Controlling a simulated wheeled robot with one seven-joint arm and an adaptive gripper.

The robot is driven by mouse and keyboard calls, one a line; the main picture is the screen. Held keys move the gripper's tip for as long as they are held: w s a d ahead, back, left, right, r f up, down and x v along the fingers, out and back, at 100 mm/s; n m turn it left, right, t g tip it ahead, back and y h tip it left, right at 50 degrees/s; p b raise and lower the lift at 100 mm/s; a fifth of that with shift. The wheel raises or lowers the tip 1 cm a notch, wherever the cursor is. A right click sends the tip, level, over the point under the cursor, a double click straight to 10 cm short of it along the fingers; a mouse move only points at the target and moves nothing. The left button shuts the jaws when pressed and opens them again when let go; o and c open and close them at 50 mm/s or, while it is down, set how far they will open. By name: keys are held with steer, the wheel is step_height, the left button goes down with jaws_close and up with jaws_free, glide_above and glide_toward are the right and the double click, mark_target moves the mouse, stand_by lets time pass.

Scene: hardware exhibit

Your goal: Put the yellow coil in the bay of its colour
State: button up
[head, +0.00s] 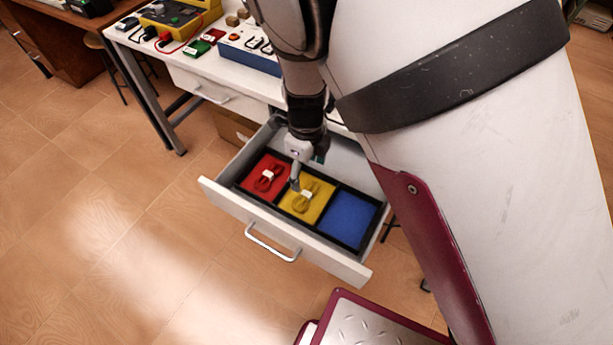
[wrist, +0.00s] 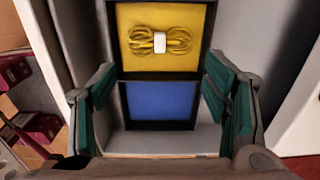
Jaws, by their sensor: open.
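The yellow coil (head: 306,196) lies in the yellow bay (head: 319,209) of the open drawer, apart from my gripper. It also shows in the wrist view (wrist: 160,41), a bundled yellow cable with a white band in the middle, flat on the yellow floor (wrist: 130,68). My gripper (head: 297,180) hangs over the drawer, above and slightly behind the coil. In the wrist view its green-padded fingers (wrist: 162,97) are spread wide with nothing between them. The coil lies beyond the fingertips, towards the top of that view.
A red bay (head: 257,168) with a red coil (head: 268,178) is left of the yellow bay. An empty blue bay (head: 348,216) is to the right. The drawer front (head: 280,228) has a handle. The bench (head: 185,48) above carries several devices. Open floor lies to the left.

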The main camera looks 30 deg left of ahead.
steer(key=shift+r, duration=1.75)
steer(key=d+r+n+y, duration=0.2)
steer(key=d+r+n, duration=0.6)
steer(key=d+r, duration=1.15)
steer(key=s+d+r+n+t+h, duration=0.1)
steer(key=s+d+r+n, duration=0.2)
steer(key=s+d+n, duration=0.2)
steer(key=s+d+r+n+t+h, duration=0.1)
steer(key=s+d+r+n, duration=0.3)
steer(key=s+d, duration=0.5)
steer(key=d+n+t, duration=0.1)
steer(key=d, duration=0.3)
steer(key=shift+s+d+n, duration=0.25)
steer(key=shift+d+n, duration=0.05)
steer(key=shift+n, duration=0.1)
steer(key=shift+r+p, duration=0.2)
steer(key=shift+p, duration=0.1)
